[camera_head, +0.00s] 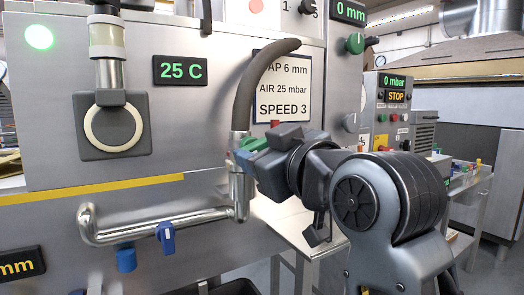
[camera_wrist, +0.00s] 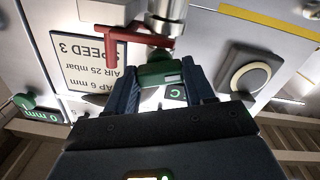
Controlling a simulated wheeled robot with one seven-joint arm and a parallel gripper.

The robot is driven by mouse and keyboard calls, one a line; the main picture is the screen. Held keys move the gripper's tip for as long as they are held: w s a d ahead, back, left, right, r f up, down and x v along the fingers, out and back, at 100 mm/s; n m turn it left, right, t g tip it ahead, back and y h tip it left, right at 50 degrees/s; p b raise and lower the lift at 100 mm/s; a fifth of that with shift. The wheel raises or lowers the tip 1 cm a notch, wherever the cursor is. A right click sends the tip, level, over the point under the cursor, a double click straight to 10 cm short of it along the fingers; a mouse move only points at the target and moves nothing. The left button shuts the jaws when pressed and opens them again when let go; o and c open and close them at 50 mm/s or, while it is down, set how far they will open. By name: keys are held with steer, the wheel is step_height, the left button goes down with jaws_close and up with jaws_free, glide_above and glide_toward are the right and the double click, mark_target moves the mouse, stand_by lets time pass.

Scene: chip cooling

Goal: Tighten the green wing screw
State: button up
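The green wing screw (camera_head: 254,143) is at the joint where the dark hose meets the vertical metal pipe. In the wrist view the green wing screw (camera_wrist: 156,72) lies between the two blue fingers of my gripper (camera_wrist: 160,80), which appear to touch it on both sides. In the head view my gripper (camera_head: 246,157) reaches in from the right and hides part of the screw. The screw's shank and its exact turn angle are hidden.
A red lever (camera_wrist: 112,42) is close beside the fingers. The dark hose (camera_head: 251,85) rises above the joint. A bent metal pipe (camera_head: 145,226) with a blue valve handle (camera_head: 166,238) runs below left. The metal machine front (camera_head: 60,120) stands close behind; a metal table lies below.

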steer(key=c, duration=0.5)
steer(key=shift+m+p, duration=0.3)
steer(key=shift+m, duration=0.1)
steer(key=m+p, duration=0.2)
steer(key=m, duration=0.1)
steer(key=shift+r, duration=0.1)
steer(key=shift+m+p, duration=1.15)
steer(key=shift+m, duration=4.65)
